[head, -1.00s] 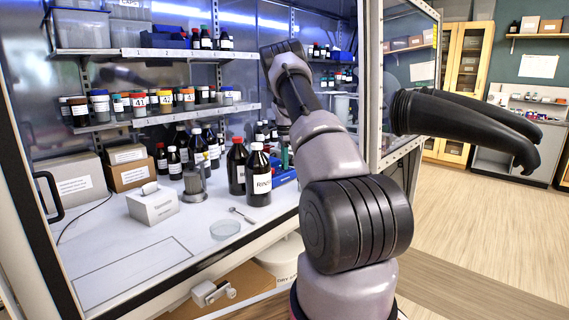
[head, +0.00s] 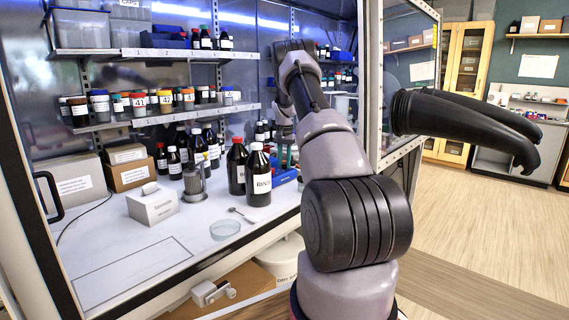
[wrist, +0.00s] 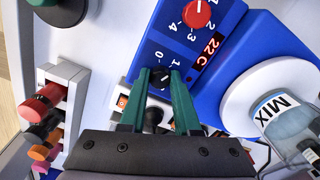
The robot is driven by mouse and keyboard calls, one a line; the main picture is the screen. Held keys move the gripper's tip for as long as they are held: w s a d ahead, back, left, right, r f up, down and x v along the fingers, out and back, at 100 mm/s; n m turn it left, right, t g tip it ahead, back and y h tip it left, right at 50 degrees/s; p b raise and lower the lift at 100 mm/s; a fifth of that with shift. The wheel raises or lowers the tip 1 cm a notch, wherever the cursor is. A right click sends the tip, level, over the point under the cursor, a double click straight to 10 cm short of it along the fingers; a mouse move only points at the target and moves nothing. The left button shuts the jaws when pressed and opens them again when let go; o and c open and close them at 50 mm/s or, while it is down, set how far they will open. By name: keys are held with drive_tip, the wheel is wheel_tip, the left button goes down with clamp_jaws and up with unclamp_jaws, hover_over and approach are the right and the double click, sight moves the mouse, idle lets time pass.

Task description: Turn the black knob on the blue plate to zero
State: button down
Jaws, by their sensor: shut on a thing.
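In the wrist view, the blue plate (wrist: 148,52) carries a black knob (wrist: 160,75) with white numbers around it, among them a 0. My gripper (wrist: 160,80), with two green fingers, is shut on the black knob, one finger on each side. A small pale mark shows on the knob, but I cannot tell exactly which number it points to. The fingers hide part of the knob. In the head view my arm hides the plate, the knob and the gripper.
In the wrist view, a red knob (wrist: 196,13) and a red "22 C" display (wrist: 208,52) sit close by. A white round plate with a bottle labelled MIX (wrist: 283,112) is at right. In the head view, dark bottles (head: 258,178) stand near my arm.

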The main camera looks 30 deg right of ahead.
sight(285, 164)
drive_tip(key=n, duration=0.5)
drive_tip(key=shift+r+n, duration=0.15)
drive_tip(key=shift+n, duration=0.15)
drive_tip(key=n, duration=0.5)
drive_tip(key=shift+w+n, duration=0.1)
drive_tip(key=shift+n, duration=0.2)
drive_tip(key=c, duration=0.6)
unclamp_jaws()
wheel_tip(285, 164, up, 11)
drive_tip(key=shift+f, duration=0.15)
